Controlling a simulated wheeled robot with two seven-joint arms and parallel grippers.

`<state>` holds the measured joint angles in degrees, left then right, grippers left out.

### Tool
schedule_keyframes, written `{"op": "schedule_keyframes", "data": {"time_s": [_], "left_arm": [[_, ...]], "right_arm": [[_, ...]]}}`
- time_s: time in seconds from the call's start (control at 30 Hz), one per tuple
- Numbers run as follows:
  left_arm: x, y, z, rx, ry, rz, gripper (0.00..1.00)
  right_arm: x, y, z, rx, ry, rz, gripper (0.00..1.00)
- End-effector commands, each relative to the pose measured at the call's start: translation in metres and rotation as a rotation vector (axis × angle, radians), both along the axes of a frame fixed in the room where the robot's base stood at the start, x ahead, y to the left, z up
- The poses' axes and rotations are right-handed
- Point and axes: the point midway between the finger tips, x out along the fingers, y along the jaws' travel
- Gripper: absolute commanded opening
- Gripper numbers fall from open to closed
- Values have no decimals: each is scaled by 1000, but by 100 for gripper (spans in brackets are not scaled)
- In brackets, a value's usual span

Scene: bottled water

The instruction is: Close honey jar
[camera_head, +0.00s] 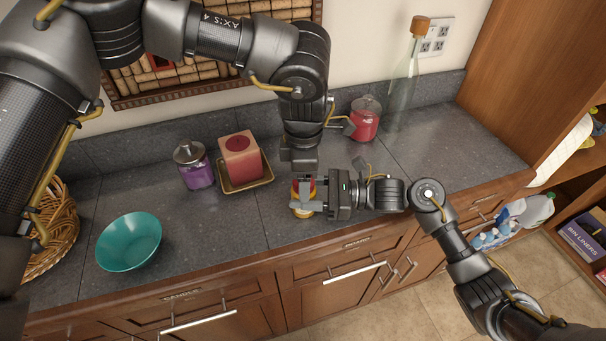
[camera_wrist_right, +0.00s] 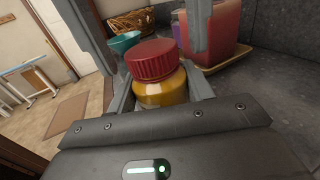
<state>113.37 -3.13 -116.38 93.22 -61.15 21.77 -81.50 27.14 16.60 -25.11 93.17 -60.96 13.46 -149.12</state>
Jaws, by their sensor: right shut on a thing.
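The honey jar (camera_wrist_right: 163,90) is amber-yellow and stands on the counter near its front edge. Its red ribbed lid (camera_wrist_right: 151,60) sits on top, slightly tilted in the right wrist view; I cannot tell whether it is fully screwed down. The jar shows partly in the head view (camera_head: 305,212), mostly hidden by my grippers. My right gripper (camera_head: 307,205) comes from the right and is shut on the jar's body. My left gripper (camera_head: 302,178) points down from above the jar. Its grey fingers stand apart on either side of the lid in the right wrist view, with gaps.
A pink candle block on a gold tray (camera_head: 263,184), a purple jar (camera_head: 194,168) and a teal bowl (camera_head: 130,243) stand to the left. A red jar (camera_head: 365,120) and a glass bottle (camera_head: 404,75) stand behind. The counter at right is clear.

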Motion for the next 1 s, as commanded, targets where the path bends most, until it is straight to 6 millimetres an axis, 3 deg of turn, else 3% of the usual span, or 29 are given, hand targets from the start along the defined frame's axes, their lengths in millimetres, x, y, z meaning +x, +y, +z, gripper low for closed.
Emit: {"op": "schedule_keyframes", "data": {"time_s": [0.17,0.63,0.8,1.0], "left_arm": [[1,-1,14,-2,-2,0,67],[1,0,102,-1,-3,1,67],[0,0,116,-1,-1,0,67],[0,0,120,0,0,0,67]], "right_arm": [[0,0,0,0,0,0,0],[0,0,0,0,0,0,0],[0,0,0,0,0,0,0],[0,0,0,0,0,0,0]]}}
